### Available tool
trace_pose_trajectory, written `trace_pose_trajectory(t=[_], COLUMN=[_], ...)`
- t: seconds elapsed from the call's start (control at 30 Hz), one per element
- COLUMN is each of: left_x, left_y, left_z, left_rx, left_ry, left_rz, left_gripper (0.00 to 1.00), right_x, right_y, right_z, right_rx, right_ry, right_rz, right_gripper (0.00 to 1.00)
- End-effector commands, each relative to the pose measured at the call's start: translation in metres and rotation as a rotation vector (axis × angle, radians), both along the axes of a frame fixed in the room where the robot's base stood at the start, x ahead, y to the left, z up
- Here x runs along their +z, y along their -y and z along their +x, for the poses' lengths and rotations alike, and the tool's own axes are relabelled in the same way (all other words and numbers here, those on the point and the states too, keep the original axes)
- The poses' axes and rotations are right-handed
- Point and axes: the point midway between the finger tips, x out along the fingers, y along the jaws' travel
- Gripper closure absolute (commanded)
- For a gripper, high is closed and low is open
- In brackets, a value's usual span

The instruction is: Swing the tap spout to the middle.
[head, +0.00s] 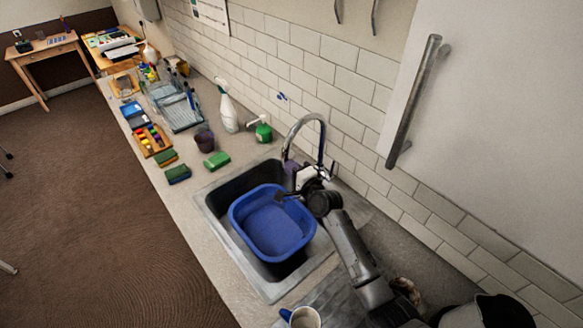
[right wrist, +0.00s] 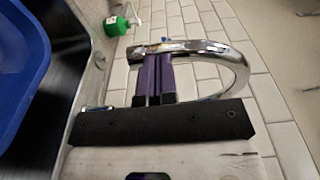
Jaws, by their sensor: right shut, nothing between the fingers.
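The chrome tap spout (head: 304,119) arches up behind the sink, and its free end comes down at the left, over the sink's back edge. My right gripper (head: 289,167) is at that free end, its purple fingers shut with nothing between them. In the right wrist view, the fingers (right wrist: 152,70) reach up to the spout (right wrist: 195,46) close to its outlet; I cannot tell whether they touch it. The sink (head: 215,200) holds a blue tub (head: 236,222). My arm hides the tap's base in the head view. My left gripper is not in view.
A green soap dispenser (head: 263,131), a spray bottle (head: 228,112), a dark cup (head: 204,141) and sponges (head: 217,160) stand left of the sink. A mug (head: 304,318) is at the front. A cupboard with a long handle (head: 413,100) is at the right. The tiled wall (head: 300,70) is close behind the tap.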

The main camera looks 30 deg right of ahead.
Motion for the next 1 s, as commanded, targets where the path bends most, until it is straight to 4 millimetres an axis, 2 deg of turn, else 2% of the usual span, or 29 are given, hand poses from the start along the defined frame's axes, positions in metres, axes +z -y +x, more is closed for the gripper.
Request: trace_pose_trajectory(t=[0.37,0.6,1.0], left_x=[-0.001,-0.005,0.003], left_y=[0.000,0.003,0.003], left_z=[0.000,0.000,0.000], left_rx=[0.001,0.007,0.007], left_ry=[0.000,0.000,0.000], left_rz=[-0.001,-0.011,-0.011], left_gripper=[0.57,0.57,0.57], right_x=[0.000,0.000,0.002], right_y=[-0.001,-0.008,-0.010], right_z=[0.002,0.018,0.012], right_rx=[0.000,0.001,0.003], right_ry=[0.000,0.000,-0.001], right_rz=[0.000,0.001,0.000], right_gripper=[1.00,1.00,1.00])
